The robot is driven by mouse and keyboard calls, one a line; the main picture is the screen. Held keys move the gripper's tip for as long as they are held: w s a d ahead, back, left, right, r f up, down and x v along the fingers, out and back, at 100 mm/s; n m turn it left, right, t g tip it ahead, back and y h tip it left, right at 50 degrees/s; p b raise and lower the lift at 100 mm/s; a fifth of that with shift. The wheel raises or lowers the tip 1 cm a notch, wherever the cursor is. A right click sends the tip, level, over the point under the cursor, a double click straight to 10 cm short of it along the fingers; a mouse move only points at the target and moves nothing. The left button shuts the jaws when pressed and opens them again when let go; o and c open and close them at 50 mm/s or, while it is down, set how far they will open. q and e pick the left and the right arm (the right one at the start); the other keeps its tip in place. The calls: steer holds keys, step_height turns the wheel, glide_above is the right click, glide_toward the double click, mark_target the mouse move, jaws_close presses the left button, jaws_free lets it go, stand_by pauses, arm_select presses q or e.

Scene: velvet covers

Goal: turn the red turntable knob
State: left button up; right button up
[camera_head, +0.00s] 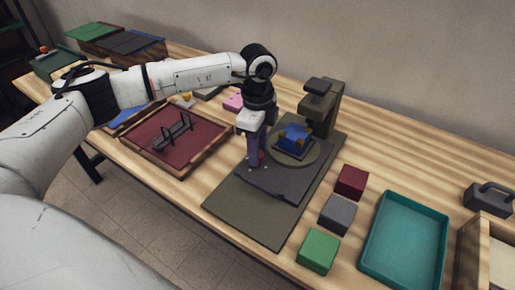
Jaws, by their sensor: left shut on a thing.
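The red turntable knob (261,156) shows as a small red patch at my left gripper's fingers, mostly hidden by them. My left gripper (255,163) points down and is shut on the knob at the left front of the dark turntable base (275,184). A round olive turntable (313,157) sits on this base, with a blue block-like piece (293,136) with yellowish parts on top. An olive press-like stand (322,105) rises behind it. My right gripper is not in view.
Red (352,181), grey (338,213) and green (319,250) blocks stand right of the olive mat (240,222). A teal tray (404,240) lies further right. A red-lined wooden tray (190,152) with a dark rack is on the left.

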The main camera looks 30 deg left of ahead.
arm_select(q)
steer(key=m, duration=0.4)
steer(key=shift+b, duration=0.3)
steer(key=m, duration=0.4)
steer(key=shift+s+m+b, duration=0.1)
steer(key=shift+m+b, duration=0.3)
steer(key=m+b, duration=0.1)
steer(key=m, duration=0.5)
steer(key=shift+a, duration=0.1)
steer(key=shift+s+m+b, duration=0.1)
steer(key=shift+m+b, duration=0.3)
steer(key=shift+m, duration=1)
steer(key=o, duration=1)
steer(key=shift+o, duration=0.2)
